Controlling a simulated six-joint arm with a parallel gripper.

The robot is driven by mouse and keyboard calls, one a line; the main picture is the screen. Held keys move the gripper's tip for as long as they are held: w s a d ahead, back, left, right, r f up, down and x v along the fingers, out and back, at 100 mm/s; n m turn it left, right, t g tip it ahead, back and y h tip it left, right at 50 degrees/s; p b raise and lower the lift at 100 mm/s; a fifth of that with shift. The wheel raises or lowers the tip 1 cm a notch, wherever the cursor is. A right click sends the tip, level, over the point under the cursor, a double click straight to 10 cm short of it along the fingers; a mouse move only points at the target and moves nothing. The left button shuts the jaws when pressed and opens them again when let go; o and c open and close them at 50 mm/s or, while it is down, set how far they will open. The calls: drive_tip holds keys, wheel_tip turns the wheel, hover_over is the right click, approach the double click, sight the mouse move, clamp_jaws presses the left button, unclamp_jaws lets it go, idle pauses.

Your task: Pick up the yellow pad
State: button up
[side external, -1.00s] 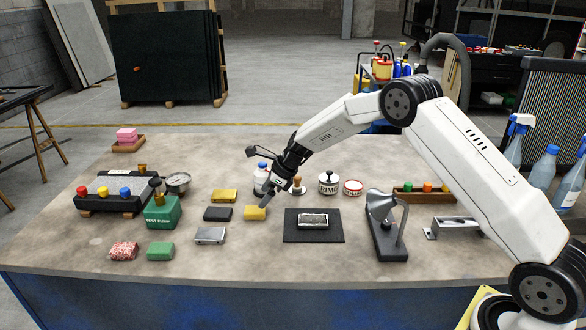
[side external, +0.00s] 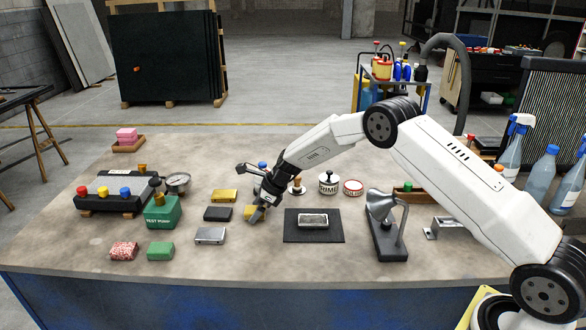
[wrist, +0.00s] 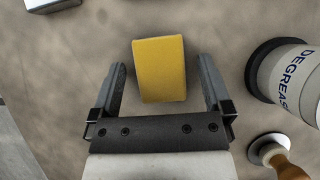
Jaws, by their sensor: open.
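The yellow pad (side external: 250,212) lies flat on the bench, left of the dark mat. In the wrist view the yellow pad (wrist: 160,68) sits between my two fingers, with a visible gap on each side. My gripper (side external: 258,214) is open, pointing down at the pad and partly covering its right side in the side view. The fingers do not appear to touch it. I cannot tell the exact height of the fingertips above the bench.
A golden-yellow block (side external: 224,195), a black block (side external: 217,214) and a silver block (side external: 210,235) lie close to the left. The degreaser container (wrist: 285,75) and a wooden-handled tool (wrist: 285,160) stand close to the right in the wrist view. A dark mat (side external: 330,236) holds another block.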

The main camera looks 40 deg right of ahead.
idle(0.4)
drive_tip(key=c, duration=1.2)
drive_tip(key=shift+r, duration=0.1)
drive_tip(key=shift+w+r, duration=0.1)
drive_tip(key=shift+r, duration=0.65)
drive_tip(key=shift+s+r, duration=1.9)
drive_tip(key=shift+s, duration=0.45)
drive_tip(key=shift+s+r, duration=1.9)
drive_tip(key=shift+s, duration=0.45)
drive_tip(key=shift+s+r, duration=1.9)
drive_tip(key=shift+s, duration=0.45)
